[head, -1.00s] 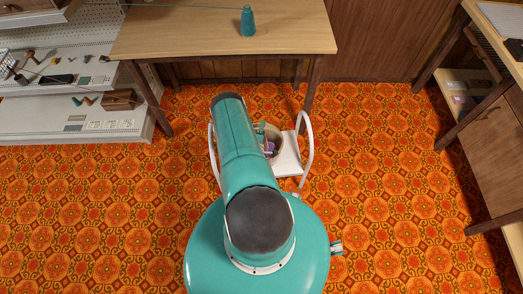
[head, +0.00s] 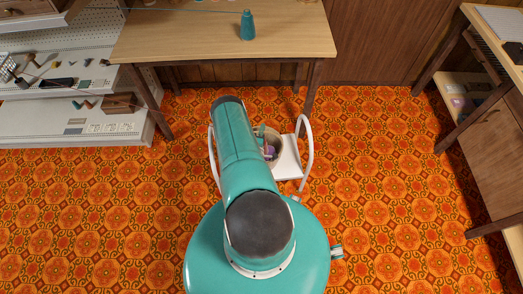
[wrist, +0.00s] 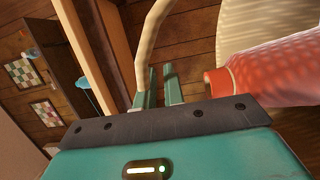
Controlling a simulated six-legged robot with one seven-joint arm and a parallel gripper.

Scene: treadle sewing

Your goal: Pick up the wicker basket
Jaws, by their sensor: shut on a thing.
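The wicker basket (head: 275,160) is in the head view just right of my arm, partly hidden by it, with purple contents (head: 268,151). In the wrist view its pale woven side (wrist: 270,22) fills the upper right, and its curved cream handle (wrist: 148,48) runs down to my gripper. My gripper (wrist: 158,86) has its two teal fingers shut on that handle. A red and pink roll-like thing (wrist: 265,72) shows beside the woven side. My gripper is mostly hidden in the head view, where a teal part (head: 261,132) shows at the basket.
A white seat with curved side rails (head: 289,160) is at the basket. A wooden table (head: 200,35) with a teal thread cone (head: 247,25) stands behind. White shelves (head: 90,125) are at left, a wooden cabinet (head: 490,130) at right. The patterned floor (head: 390,200) between is clear.

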